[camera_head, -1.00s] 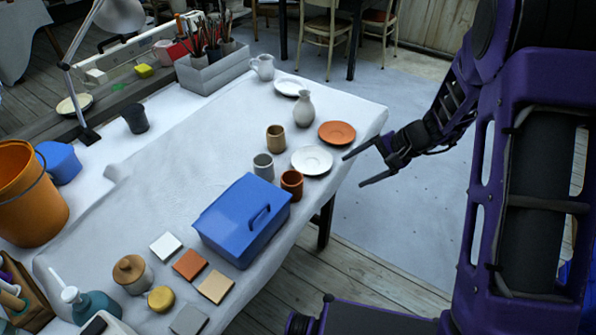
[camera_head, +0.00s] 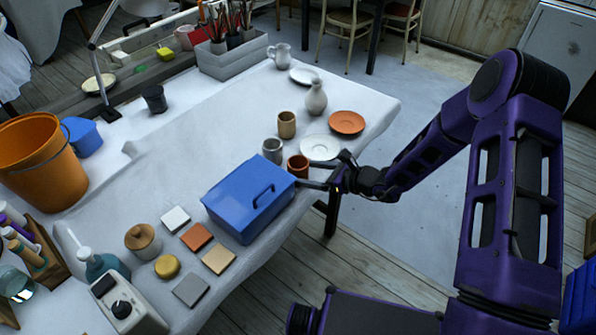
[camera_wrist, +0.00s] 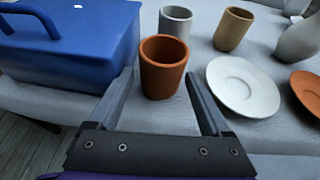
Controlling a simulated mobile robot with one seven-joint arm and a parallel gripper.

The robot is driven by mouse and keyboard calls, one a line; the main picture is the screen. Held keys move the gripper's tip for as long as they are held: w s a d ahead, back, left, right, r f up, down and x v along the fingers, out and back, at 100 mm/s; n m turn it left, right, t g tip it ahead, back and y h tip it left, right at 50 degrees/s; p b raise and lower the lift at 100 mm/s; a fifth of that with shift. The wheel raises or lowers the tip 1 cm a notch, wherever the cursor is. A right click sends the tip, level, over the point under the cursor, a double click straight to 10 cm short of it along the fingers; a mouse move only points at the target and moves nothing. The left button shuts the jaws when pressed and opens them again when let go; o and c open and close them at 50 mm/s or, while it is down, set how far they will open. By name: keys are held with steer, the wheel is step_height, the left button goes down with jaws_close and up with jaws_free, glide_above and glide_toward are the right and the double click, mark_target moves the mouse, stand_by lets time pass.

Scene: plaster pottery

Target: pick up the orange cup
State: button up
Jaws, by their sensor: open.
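The orange cup (camera_head: 298,166) stands upright on the cloth-covered table, just right of the blue box. In the wrist view the orange cup (camera_wrist: 163,68) is straight ahead, near the tips of my fingers. My gripper (camera_head: 328,172) is at the table's right edge, close beside the cup. In the wrist view my gripper (camera_wrist: 160,95) is open, with one finger on either side of the cup's near part. I cannot tell whether either finger touches the cup.
The blue box (camera_head: 230,203) is close on the left. A grey cup (camera_head: 273,150), a tan cup (camera_head: 287,125), a white saucer (camera_head: 320,148), an orange saucer (camera_head: 346,122) and a pale vase (camera_head: 316,98) stand behind. Square tiles (camera_head: 218,259) lie in front.

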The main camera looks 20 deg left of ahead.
mark_target(290, 171)
steer(key=x, duration=0.7)
steer(key=shift+f, duration=0.3)
steer(key=shift+c, duration=0.2)
steer(key=shift+w, duration=0.1)
steer(key=c, duration=1.1)
